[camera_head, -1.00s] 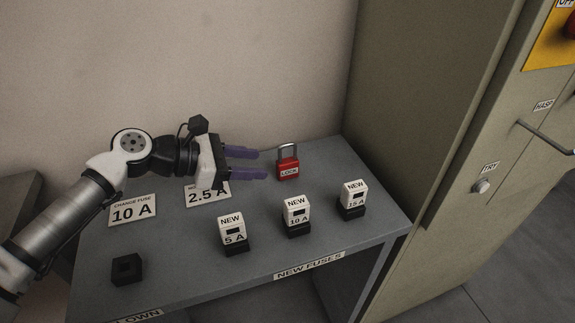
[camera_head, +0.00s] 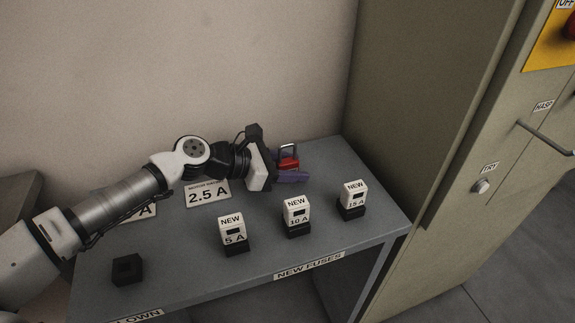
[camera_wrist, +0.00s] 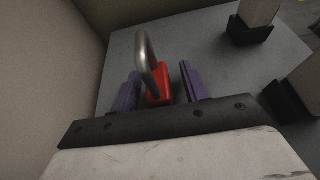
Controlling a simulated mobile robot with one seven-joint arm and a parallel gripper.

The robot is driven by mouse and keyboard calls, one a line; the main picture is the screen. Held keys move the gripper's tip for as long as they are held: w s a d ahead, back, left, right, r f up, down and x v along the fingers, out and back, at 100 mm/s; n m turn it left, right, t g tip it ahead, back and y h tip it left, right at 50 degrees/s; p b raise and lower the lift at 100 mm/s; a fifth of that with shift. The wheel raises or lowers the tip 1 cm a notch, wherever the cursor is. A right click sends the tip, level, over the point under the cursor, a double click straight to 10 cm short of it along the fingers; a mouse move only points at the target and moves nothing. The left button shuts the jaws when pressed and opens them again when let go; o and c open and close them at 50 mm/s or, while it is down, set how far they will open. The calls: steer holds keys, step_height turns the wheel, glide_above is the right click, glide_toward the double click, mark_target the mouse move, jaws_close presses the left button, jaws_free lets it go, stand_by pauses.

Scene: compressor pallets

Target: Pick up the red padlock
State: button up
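The red padlock (camera_head: 288,161) with a grey metal shackle stands upright at the back of the grey table. In the head view its lower front is hidden by my gripper's near finger. My gripper (camera_head: 290,170) is low over the table with its purple fingers at the padlock. In the wrist view the padlock (camera_wrist: 158,84) sits between the two open fingers (camera_wrist: 160,88). There is a visible gap to the right finger, and the left finger is closer. The shackle rises toward the wrist camera.
Fuses labelled 5 A (camera_head: 233,233), 10 A (camera_head: 297,215) and 15 A (camera_head: 352,199) stand in black holders in front of the padlock. A 2.5 A sign (camera_head: 207,195) and an empty black holder (camera_head: 127,269) are on the left. A tall cabinet (camera_head: 440,110) stands at right.

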jaws_close()
step_height(320, 180, up, 10)
steer(key=shift+r+b, duration=0.1)
steer(key=shift+b, duration=0.2)
stand_by(0.3)
